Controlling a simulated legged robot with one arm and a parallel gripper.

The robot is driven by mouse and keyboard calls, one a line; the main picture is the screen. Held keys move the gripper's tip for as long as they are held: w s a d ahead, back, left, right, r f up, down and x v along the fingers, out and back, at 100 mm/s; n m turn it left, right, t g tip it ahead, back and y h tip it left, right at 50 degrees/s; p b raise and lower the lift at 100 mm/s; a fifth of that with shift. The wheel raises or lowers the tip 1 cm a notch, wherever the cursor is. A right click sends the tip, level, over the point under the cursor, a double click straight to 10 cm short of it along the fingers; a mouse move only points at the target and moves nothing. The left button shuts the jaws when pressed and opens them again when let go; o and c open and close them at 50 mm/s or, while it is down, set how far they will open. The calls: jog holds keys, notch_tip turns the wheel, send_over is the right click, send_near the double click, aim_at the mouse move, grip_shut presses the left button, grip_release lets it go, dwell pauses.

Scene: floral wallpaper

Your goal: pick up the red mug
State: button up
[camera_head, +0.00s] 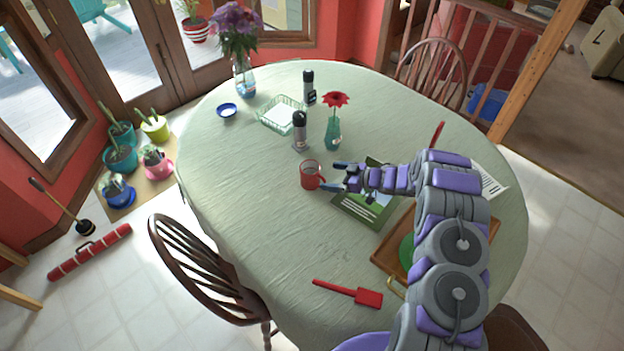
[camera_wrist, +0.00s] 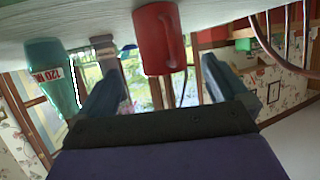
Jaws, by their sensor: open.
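The red mug (camera_head: 310,175) stands upright on the table, left of my gripper (camera_head: 332,176) in the head view. In the wrist view, which looks upside down, the mug (camera_wrist: 155,38) hangs from the tabletop with its handle toward me. My gripper (camera_wrist: 161,68) is open and empty. Its two fingers are spread, one to each side of the mug in the wrist picture. In the head view the fingertips are close to the handle side of the mug; I cannot tell whether they touch it.
A teal vase with a red flower (camera_head: 332,135) stands behind the mug; the vase also shows in the wrist view (camera_wrist: 50,75). A dark-topped flask (camera_head: 300,131) is behind the mug. A green book (camera_head: 366,207) lies under my gripper. The table left of the mug is clear.

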aim_at(315, 174)
jog(key=shift+x, duration=1.05)
jog(key=shift+b+x, duration=0.35)
jog(key=shift+x, duration=0.6)
jog(key=shift+b+x, duration=0.6)
jog(key=shift+x, duration=1.35)
jog(key=shift+c, duration=0.4)
jog(key=c, duration=1.1)
jog(key=shift+r, duration=0.1)
jog(key=shift+c, duration=0.2)
